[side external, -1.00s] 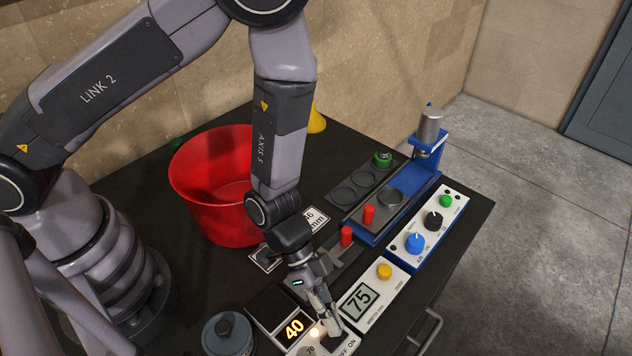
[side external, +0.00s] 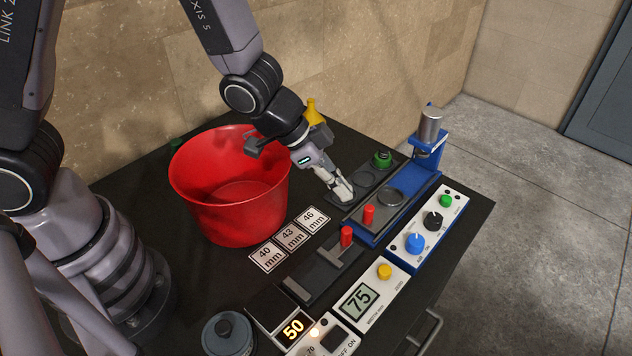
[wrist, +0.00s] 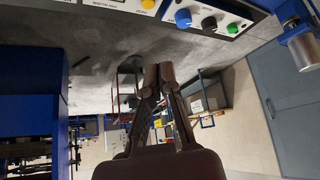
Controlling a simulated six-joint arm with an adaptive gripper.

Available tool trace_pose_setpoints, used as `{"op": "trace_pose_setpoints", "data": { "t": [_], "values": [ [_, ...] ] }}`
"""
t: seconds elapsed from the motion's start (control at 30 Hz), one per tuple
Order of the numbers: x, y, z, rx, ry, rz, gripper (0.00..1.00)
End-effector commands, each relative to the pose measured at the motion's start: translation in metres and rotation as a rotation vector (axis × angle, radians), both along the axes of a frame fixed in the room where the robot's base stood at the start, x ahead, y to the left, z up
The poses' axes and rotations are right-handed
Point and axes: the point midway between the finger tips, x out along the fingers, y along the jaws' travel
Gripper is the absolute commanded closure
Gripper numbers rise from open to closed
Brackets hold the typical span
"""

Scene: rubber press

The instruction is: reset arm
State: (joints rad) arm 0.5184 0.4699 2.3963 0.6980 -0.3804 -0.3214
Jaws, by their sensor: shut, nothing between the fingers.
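My gripper (side external: 343,192) is in the side external view, above the dark tray with round recesses (side external: 368,178), near the middle of the bench. Its fingers are together and nothing shows between them. In the wrist view, the gripper (wrist: 151,72) also has its fingertips together, with the floor and room behind them. My arm reaches over the red bucket (side external: 262,203) from the upper left. I cannot tell whether the fingertips touch the tray.
A blue press (side external: 430,158) stands at the right, with a control box (side external: 452,205) beside it. A green-topped piece (side external: 382,159) sits on the tray.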

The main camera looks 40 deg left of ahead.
Motion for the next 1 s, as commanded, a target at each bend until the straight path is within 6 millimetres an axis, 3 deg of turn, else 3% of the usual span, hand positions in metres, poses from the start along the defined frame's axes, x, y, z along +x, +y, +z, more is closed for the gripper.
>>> {"op": "trace_pose_setpoints", "data": {
  "t": [0.03, 0.1, 0.2, 0.27, 0.43, 0.53, 0.7, 0.83, 1.0],
  "values": [
    [0.014, 0.026, 0.029, 0.029, -0.048, 0.087, 1.0],
    [0.022, 0.063, 0.063, 0.077, -0.084, 0.21, 1.0],
    [0.018, 0.117, 0.107, 0.129, -0.105, 0.383, 1.0],
    [0.006, 0.146, 0.13, 0.15, -0.102, 0.483, 1.0],
    [-0.053, 0.211, 0.179, 0.159, -0.045, 0.729, 1.0],
    [-0.095, 0.23, 0.196, 0.135, 0.006, 0.829, 1.0],
    [-0.149, 0.238, 0.206, 0.087, 0.079, 0.912, 1.0],
    [-0.168, 0.237, 0.207, 0.067, 0.106, 0.93, 1.0],
    [-0.171, 0.237, 0.207, 0.064, 0.114, 0.931, 1.0]
  ]
}}
